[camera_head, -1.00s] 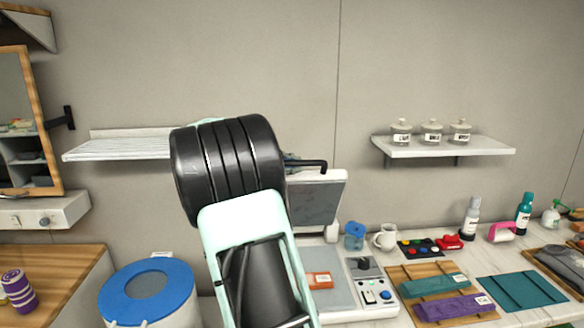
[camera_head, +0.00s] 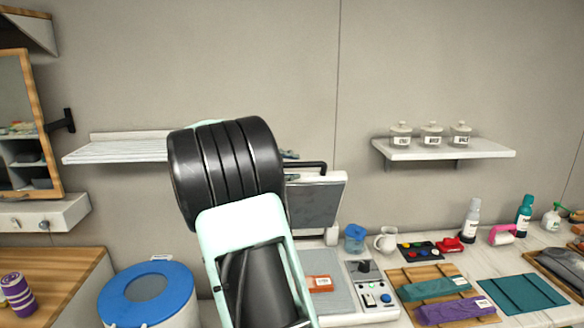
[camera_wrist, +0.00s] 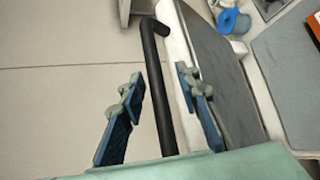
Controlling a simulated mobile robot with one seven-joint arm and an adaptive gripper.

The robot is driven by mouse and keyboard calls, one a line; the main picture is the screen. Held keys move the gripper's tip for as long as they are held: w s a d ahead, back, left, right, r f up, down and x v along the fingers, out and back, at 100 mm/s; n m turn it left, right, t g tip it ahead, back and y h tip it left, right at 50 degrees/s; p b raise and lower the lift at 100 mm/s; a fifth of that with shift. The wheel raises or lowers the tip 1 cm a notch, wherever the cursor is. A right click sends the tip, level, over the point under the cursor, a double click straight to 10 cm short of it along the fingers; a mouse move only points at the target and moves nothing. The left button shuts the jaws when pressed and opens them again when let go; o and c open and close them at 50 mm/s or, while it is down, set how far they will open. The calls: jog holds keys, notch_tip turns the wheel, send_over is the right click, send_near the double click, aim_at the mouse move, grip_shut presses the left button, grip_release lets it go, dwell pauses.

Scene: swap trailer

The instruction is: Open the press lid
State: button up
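The press lid (camera_head: 316,203) stands raised and nearly upright at the back of the press, its dark grey plate facing forward. Its black bar handle (camera_head: 318,164) is at the top edge. In the wrist view the handle (camera_wrist: 158,95) runs between the two blue-padded fingers of my gripper (camera_wrist: 160,84). The fingers are apart, with visible gaps to the bar. The lid (camera_wrist: 222,75) lies just right of the right finger. The press base (camera_head: 336,290) has a grey lower plate. My arm hides most of my gripper and the press's left part in the head view.
An orange block (camera_head: 320,284) lies on the lower plate, beside a control panel (camera_head: 371,288). A blue cup (camera_head: 355,238) and a white mug (camera_head: 385,240) stand right of the lid. A wall shelf (camera_head: 115,148) is left of my arm. The wall is close behind the lid.

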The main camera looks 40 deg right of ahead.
jog(key=v, duration=1.1)
jog(key=shift+a, duration=0.15)
